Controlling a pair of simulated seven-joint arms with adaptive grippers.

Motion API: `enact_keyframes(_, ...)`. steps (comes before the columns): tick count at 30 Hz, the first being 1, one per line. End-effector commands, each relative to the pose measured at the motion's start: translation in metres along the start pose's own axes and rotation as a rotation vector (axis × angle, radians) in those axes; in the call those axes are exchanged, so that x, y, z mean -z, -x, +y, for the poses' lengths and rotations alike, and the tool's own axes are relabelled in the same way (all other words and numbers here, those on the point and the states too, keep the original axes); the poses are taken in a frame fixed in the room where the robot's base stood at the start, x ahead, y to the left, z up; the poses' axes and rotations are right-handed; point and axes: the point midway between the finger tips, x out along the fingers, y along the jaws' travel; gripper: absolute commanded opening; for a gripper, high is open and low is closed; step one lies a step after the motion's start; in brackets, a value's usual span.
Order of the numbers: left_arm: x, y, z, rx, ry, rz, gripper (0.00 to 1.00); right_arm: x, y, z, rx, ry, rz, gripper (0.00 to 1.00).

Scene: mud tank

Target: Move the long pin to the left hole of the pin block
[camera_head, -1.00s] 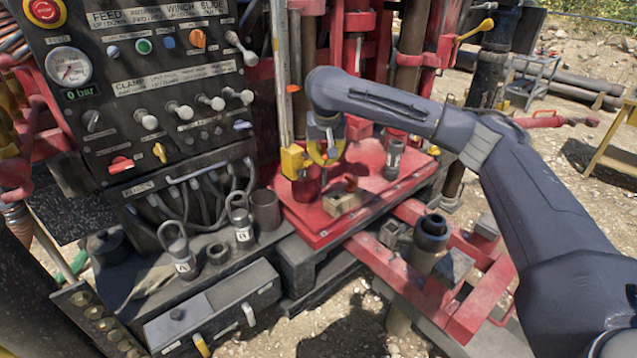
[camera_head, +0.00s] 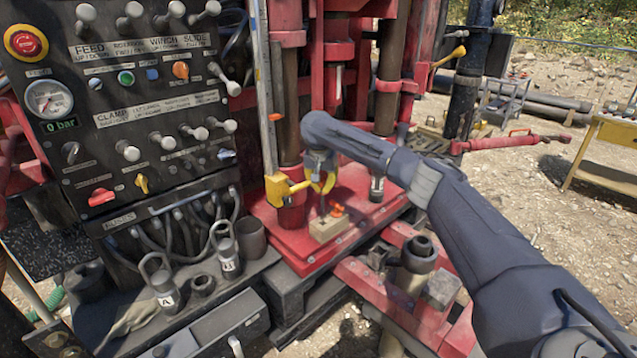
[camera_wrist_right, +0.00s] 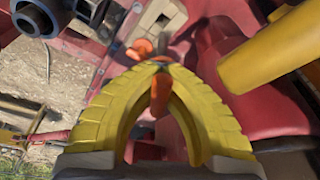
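The pin block (camera_head: 328,230) is a small tan block on the red deck. A short orange-topped pin (camera_head: 338,210) stands at its right part. My right gripper (camera_head: 322,188) has yellow fingers and is just above the block. In the right wrist view the fingertips (camera_wrist_right: 158,68) meet around an orange pin head (camera_wrist_right: 160,92), which I take as the long pin. Its thin dark shaft (camera_head: 322,206) points down to the block's left part. I cannot tell whether its lower end is in a hole. The other orange pin (camera_wrist_right: 140,48) shows beyond the fingertips. My left gripper is not in view.
A yellow bracket (camera_head: 278,187) on a vertical rail stands close left of my gripper; a yellow bar (camera_wrist_right: 270,50) shows in the wrist view. A dark cylinder (camera_head: 377,189) stands on the deck at right. The control panel (camera_head: 130,110) is at left.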

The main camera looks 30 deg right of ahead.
Motion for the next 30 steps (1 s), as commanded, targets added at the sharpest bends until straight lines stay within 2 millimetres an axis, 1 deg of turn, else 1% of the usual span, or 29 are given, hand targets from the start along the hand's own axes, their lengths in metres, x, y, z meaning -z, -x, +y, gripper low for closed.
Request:
enact_keyframes(8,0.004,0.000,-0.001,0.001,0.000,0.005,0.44,-0.003,-0.010,0.000,-0.001,0.001,0.001,0.00)
enact_keyframes(30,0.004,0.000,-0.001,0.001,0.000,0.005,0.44,-0.011,-0.040,-0.001,-0.001,0.002,0.000,0.00)
